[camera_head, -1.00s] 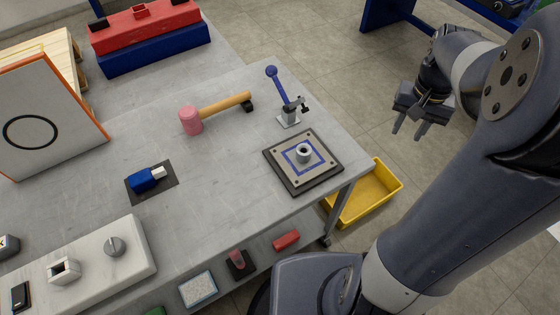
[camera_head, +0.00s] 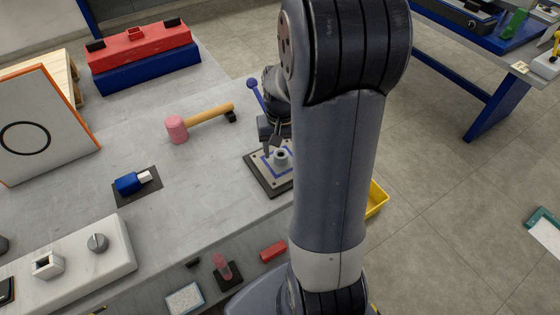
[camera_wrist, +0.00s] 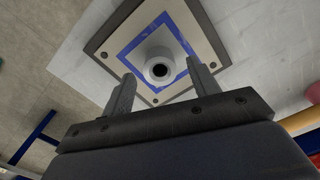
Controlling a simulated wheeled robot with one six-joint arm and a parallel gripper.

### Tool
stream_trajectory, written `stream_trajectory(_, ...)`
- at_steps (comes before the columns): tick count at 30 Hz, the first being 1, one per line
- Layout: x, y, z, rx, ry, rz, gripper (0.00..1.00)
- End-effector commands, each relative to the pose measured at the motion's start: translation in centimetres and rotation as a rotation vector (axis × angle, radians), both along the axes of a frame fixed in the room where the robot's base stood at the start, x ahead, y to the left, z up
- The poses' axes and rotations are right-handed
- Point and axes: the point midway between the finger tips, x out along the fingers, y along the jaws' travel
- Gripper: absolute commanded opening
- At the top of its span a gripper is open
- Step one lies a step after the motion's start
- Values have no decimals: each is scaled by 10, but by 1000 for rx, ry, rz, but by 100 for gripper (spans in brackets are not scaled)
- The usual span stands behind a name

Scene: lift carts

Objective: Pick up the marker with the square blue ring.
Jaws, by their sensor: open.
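A square plate (camera_head: 257,175) with a dark edge, a pale top and corner bolts lies on the bench, with a square blue ring (camera_head: 267,171) drawn on it. A short grey hollow cylinder (camera_head: 281,158) stands upright at the middle of the ring. It also shows in the wrist view (camera_wrist: 159,66), dark hole facing me. My gripper (camera_wrist: 160,70) is open and empty, its fingers to either side of the cylinder in that picture; whether they are down around it I cannot tell. In the head view my gripper (camera_head: 272,146) is over the plate, and my arm hides the plate's right part.
A pink-headed mallet (camera_head: 177,129) lies left of the plate. A blue-handled clamp (camera_head: 254,94) stands behind, partly hidden by my gripper. A blue block (camera_head: 129,184) sits further left. A yellow bin (camera_head: 376,199) is beside the bench. Bench surface between is clear.

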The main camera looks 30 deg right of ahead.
Motion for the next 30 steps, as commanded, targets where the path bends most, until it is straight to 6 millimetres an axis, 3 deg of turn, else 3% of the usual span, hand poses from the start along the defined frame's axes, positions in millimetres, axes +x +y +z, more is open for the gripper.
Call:
stream_trajectory(5,0,0,-22,1,2,0,57)
stream_trajectory(13,1,0,-25,0,0,0,57)
stream_trajectory(30,1,0,-25,0,0,1,11)
